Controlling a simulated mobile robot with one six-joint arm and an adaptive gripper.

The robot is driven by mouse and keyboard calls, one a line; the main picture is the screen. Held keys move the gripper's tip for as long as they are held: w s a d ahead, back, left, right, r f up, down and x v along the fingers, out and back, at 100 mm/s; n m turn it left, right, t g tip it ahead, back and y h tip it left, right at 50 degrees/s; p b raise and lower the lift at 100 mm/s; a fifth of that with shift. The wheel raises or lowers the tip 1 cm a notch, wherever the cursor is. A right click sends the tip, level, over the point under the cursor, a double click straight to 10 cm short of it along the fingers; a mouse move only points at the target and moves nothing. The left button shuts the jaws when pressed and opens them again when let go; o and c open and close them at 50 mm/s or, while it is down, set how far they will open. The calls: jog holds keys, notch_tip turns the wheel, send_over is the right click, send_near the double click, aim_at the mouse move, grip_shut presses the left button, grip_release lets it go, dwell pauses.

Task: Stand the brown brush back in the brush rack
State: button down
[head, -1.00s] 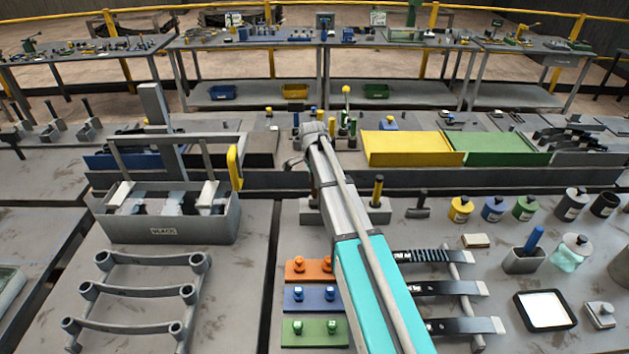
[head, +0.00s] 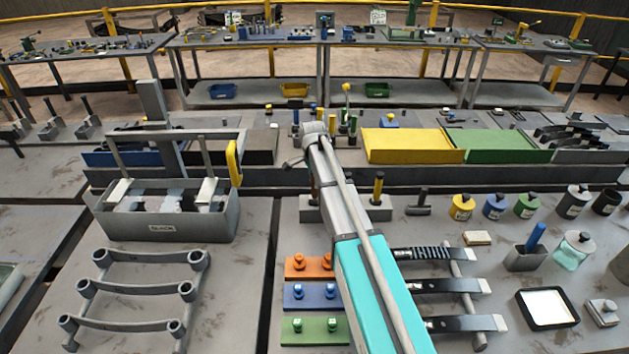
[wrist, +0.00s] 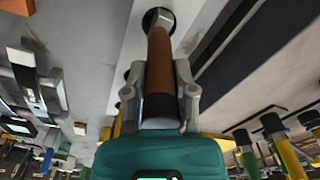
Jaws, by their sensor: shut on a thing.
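My gripper (wrist: 161,75) is shut on the brown brush (wrist: 159,58) in the wrist view, with one finger on each side of its handle. The brush's metal end points away from the gripper at a dark round hole in the pale grey brush rack (wrist: 121,45). The end overlaps the hole; how deep it sits I cannot tell. In the head view the brush rack (head: 379,214) is a low grey block, partly behind my arm, with a yellow-and-black brush (head: 377,188) standing in its right part.
A grey caddy (head: 165,228) stands to the left, with a curved-bar rack (head: 137,258) in front. Orange, blue and green blocks (head: 314,297) and dark-bladed tools (head: 440,287) flank my arm. Jars (head: 495,207) stand to the right. Yellow and green trays (head: 411,146) lie behind.

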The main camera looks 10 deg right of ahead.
jog(key=shift+f+b, duration=0.7)
jog(key=shift+f, duration=0.05)
jog(key=shift+c, duration=1.7)
grip_release()
jog(key=o, duration=0.3)
jog(key=shift+o, duration=0.2)
jog(key=shift+r, duration=0.2)
jog(key=shift+r+p, duration=3.35)
jog(key=shift+p, duration=0.25)
